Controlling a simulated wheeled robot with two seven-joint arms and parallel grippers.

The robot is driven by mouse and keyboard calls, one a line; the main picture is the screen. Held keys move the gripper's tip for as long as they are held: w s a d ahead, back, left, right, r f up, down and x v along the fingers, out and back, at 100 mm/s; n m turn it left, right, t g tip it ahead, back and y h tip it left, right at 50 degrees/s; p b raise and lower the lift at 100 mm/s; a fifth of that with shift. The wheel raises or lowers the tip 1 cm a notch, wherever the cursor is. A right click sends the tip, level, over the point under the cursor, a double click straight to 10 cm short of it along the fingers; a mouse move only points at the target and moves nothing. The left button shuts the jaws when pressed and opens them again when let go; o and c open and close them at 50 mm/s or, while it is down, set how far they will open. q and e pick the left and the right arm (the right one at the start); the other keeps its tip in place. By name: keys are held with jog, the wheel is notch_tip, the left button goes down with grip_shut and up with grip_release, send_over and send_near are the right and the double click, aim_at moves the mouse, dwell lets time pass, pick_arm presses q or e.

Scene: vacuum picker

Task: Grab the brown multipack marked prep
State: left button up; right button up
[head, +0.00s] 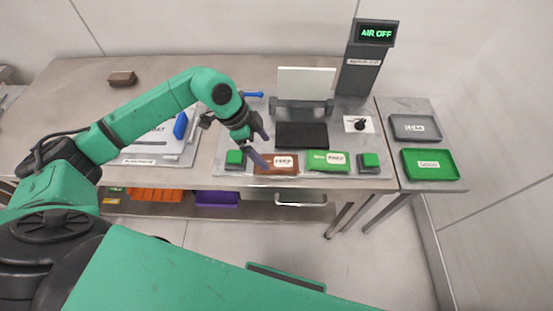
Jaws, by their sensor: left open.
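The brown multipack (263,171) lies at the front edge of the table, with a white label reading PREP. My left gripper (264,152) is open and empty, just above and at the left end of the brown multipack. One dark finger overlaps the pack's left part in the picture; I cannot tell whether it touches. A green pack (315,161), also labelled PREP, lies just to the right of the brown one. My right gripper is not in view.
Small grey blocks with green tops flank the packs, left (234,158) and right (370,160). Grey (402,119) and green (452,170) trays sit at right.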

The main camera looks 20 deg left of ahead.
aim_at(276, 161)
pick_arm(q)
jog(key=f, duration=0.1)
jog(key=w+f, duration=0.1)
jog(key=shift+w+d+f+p, duration=0.1)
jog(key=shift+d+f+p, duration=0.2)
jog(key=shift+d+p, duration=0.1)
jog(key=p+x, duration=0.1)
jog(key=x, duration=0.3)
jog(key=shift+w+d+f, duration=0.1)
jog(key=shift+d+f, duration=0.05)
jog(key=shift+f, duration=0.25)
jog(key=shift+c, duration=0.6)
jog(key=c, duration=1.2)
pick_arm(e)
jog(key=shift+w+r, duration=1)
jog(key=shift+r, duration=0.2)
